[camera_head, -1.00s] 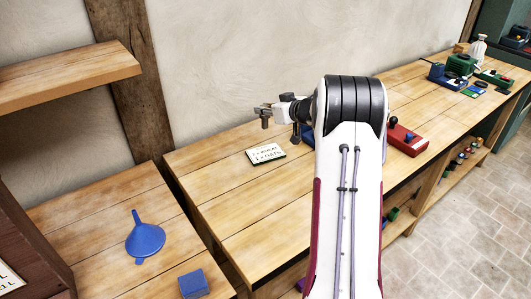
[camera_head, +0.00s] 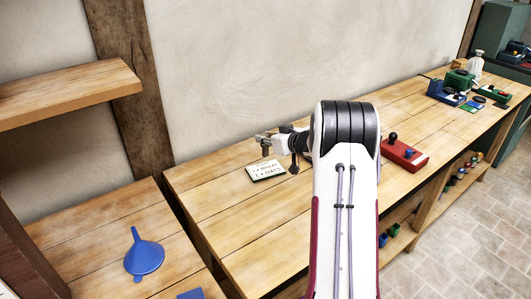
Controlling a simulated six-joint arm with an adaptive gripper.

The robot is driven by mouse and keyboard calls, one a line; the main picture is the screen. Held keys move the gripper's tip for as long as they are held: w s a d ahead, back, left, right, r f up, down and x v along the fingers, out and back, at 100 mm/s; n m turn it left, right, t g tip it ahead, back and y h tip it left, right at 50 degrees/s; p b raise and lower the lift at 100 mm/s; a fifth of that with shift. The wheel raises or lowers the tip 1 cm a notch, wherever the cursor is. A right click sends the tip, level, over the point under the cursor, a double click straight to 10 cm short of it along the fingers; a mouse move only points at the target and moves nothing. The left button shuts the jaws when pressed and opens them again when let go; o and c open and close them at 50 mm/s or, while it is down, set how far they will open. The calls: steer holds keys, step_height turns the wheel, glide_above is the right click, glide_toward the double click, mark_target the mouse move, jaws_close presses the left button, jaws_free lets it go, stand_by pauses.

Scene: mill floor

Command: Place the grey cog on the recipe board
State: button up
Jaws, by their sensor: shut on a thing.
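The recipe board (camera_head: 267,171) is a small white card with dark writing, lying on the long wooden bench. My gripper (camera_head: 264,141) is shut on a small grey piece, the grey cog (camera_head: 265,151), and holds it just above the board's back edge in this view. The cog is small and partly covered by the jaws, so its teeth cannot be made out. Whether it touches the board cannot be told from this angle.
A red box with dark knobs (camera_head: 404,154) stands on the bench right of my arm. A blue funnel (camera_head: 144,256) lies on the nearer left table. Blue and green devices (camera_head: 459,82) stand at the far right. My arm hides part of the bench.

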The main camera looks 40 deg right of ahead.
mark_target(267, 150)
steer(key=shift+f, duration=0.9)
steer(key=shift+f, duration=0.1)
steer(key=shift+f, duration=1.75)
steer(key=shift+f, duration=0.1)
steer(key=o, duration=0.9)
steer(key=v, duration=1.2)
steer(key=shift+r, duration=0.2)
